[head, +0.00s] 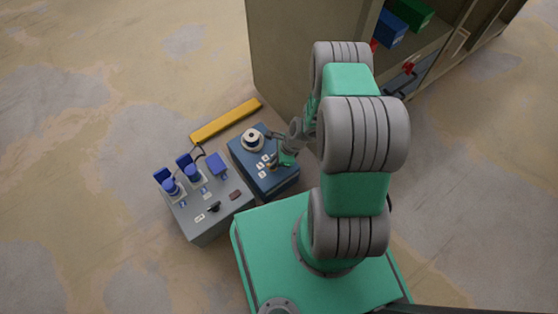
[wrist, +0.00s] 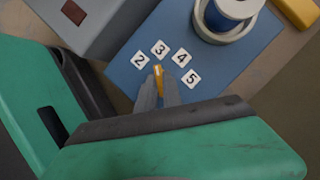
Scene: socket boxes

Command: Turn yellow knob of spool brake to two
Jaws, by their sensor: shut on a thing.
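The yellow knob (wrist: 158,76) sits on the blue box top, between my gripper's two grey fingers. My gripper (wrist: 159,88) is shut on it. The knob's visible end points up toward the white plate 3 (wrist: 160,48). Plate 2 (wrist: 140,60) lies to its left, plate 4 (wrist: 181,57) and plate 5 (wrist: 191,79) to its right. The fingers hide the knob's lower part. In the head view my gripper (head: 284,160) is over the right side of the blue box (head: 282,185), and the knob is too small to make out clearly.
A white and dark spool (head: 252,138) stands on the blue box's far part. A grey box (head: 216,224) with blue plugs and sockets adjoins on the left. A yellow bar (head: 226,121) lies behind. A large cabinet (head: 285,50) stands behind my arm.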

